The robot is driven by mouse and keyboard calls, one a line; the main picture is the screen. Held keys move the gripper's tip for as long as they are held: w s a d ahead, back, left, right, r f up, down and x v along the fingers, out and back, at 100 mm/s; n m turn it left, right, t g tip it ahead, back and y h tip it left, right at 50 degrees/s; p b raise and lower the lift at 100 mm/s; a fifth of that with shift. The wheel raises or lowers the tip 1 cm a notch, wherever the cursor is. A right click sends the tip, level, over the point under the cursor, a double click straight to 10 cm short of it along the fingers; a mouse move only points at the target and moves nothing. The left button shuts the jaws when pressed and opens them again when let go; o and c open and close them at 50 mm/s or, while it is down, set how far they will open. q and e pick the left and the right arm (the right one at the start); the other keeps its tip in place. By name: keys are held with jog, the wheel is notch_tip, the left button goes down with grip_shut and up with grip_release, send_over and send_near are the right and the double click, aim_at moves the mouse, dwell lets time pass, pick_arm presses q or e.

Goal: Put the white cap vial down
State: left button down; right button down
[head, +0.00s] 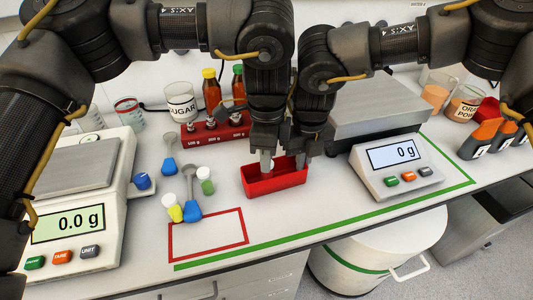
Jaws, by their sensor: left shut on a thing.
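My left gripper (267,154) is at the red tray (277,189), pointing down, shut on a small pale thing, seemingly the white cap vial (267,165). Only its pale upper part shows; its lower part is hidden by the tray's front wall or the fingers, and I cannot tell whether it touches the tray floor. My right gripper (303,157) hangs close to the right of the left one, over the tray's right end; its fingers are too dark to read. Two other white-capped vials, one yellow (173,210) and one green (206,183), stand left of the tray.
A red-outlined rectangle (208,250) is marked on the bench, left of the tray. Blue scoops (192,212) lie by the vials. Scales stand at left (75,215) and right (398,165). A red rack (215,132) and bottles stand behind. The front strip is clear.

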pick_arm(q)
jog(key=c, duration=1.2)
grip_release()
jog(key=shift+f, duration=0.1)
jog(key=shift+o, duration=0.2)
notch_tip(320, 180, up, 12)
jog(key=shift+r, duration=0.2)
pick_arm(e)
jog(key=c, duration=1.6)
grip_release()
